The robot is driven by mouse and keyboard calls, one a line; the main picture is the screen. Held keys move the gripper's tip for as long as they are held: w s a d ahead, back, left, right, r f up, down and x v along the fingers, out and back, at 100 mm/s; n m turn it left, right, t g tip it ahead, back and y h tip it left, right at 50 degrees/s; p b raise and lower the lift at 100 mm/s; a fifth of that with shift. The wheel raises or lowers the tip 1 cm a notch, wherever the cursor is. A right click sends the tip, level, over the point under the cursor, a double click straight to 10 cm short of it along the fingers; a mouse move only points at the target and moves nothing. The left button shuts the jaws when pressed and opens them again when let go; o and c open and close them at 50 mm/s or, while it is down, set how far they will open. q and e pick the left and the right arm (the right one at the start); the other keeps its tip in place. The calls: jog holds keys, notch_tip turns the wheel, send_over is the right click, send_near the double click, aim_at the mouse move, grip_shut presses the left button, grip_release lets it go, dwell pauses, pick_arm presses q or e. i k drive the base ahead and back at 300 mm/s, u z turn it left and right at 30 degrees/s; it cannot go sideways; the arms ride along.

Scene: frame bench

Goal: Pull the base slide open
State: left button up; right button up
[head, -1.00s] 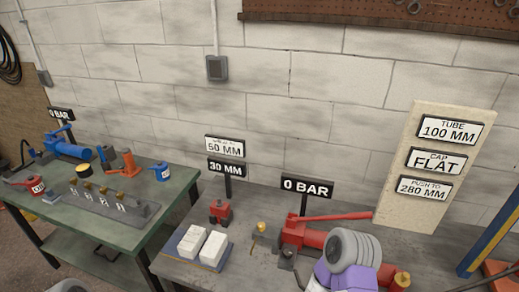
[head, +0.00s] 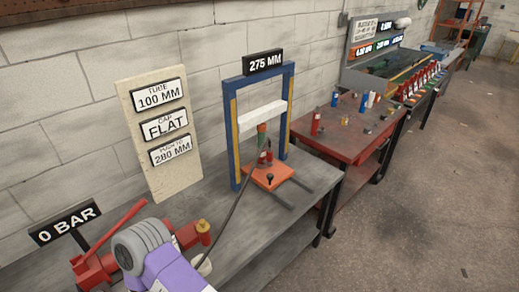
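The orange base slide plate (head: 272,181) sits low in the blue press frame (head: 289,115) on the grey bench. Two dark rails (head: 300,184) stick out from it toward the front right. A red cylinder (head: 262,160) with a green upper part stands on or just behind the plate; the exact contact is unclear. A purple and grey arm link of mine (head: 147,248) shows at the lower left, in front of the red pump and well apart from the slide. Neither gripper's fingers show.
A black hose (head: 231,210) runs from the pump area to the cylinder. A red hand pump (head: 190,236) stands at the left, beside a label board (head: 152,170). A red table (head: 345,145) lies beyond the bench. The floor at right is clear.

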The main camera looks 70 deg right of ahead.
aim_at(268, 177)
jog(key=z, duration=3.95)
jog(key=i, duration=2)
jog(key=u, duration=3.35)
